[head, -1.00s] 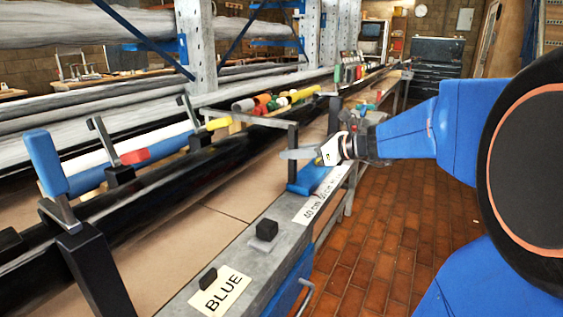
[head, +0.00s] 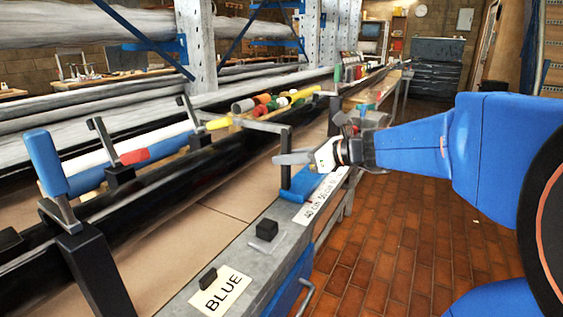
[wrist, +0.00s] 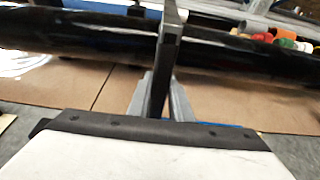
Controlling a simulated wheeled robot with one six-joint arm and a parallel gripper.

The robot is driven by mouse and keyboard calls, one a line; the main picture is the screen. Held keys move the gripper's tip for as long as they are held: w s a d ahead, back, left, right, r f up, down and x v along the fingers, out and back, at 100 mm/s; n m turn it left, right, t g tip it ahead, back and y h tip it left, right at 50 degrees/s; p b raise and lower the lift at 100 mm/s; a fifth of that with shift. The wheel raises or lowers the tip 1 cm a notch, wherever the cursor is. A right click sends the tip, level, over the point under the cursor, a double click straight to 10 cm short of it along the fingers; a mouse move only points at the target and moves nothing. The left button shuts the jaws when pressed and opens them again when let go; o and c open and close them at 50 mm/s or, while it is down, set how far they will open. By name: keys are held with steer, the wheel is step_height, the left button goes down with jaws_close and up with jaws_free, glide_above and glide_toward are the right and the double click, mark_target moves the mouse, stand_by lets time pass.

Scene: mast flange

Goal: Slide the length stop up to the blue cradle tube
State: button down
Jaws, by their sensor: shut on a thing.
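The length stop has a blue foot (head: 299,189) on the grey rail, a dark upright post and a flat arm (head: 256,124) reaching left over the bench. My gripper (head: 291,158) is shut on its post. In the wrist view the dark post (wrist: 160,75) stands between my grey fingers. The blue cradle tube (head: 172,147) lies at the left beside a white tube. Its far end is near a yellow clamp handle (head: 218,124). The stop's arm tip appears just right of that handle; I cannot tell whether it touches the tube.
The rail (head: 285,240) carries a "BLUE" label (head: 221,291), a small black block (head: 267,229) and a length label beside the stop. A long black beam (head: 150,190) runs along the bench. Coloured tube pieces (head: 270,101) lie behind the stop. Brick floor is open at right.

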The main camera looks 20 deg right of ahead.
steer(key=shift+s+a+r, duration=0.1)
steer(key=shift+s+a, duration=0.7)
steer(key=shift+a, duration=0.25)
steer(key=c, duration=1.6)
jaws_free()
steer(key=v, duration=0.7)
